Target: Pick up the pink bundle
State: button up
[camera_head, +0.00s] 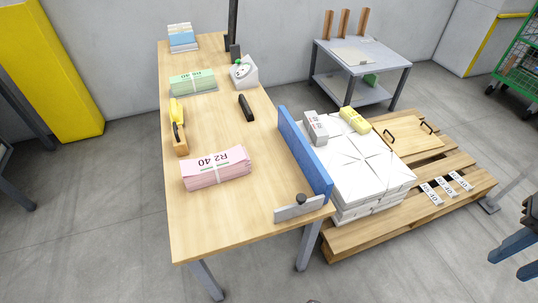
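The pink bundle (217,168) lies flat on the wooden table (215,225), left of the blue upright board. It is a stack of pink sheets with a pale band around it and the print "R2 40" on top. My gripper (505,267) shows at the right edge of the picture, partly cut off. Its two blue fingers are apart with nothing seen between them. It is far to the right of the pink bundle, beyond the pallet.
A blue board (304,155) and a grey clamp-like piece (298,209) edge the table's right side. A green bundle (192,82), a yellow-handled tool (178,125) and a black item (246,107) lie farther back. A pallet (350,238) bears white stacks (365,165). Table front is clear.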

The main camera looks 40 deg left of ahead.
aim_at(234, 163)
jog(key=u, duration=2.3)
jog(key=k, duration=0.45)
jog(key=u, duration=0.65)
jog(key=i, duration=0.8)
jog(key=z, duration=0.6)
jog(key=i, duration=0.45)
jog(key=z, duration=0.35)
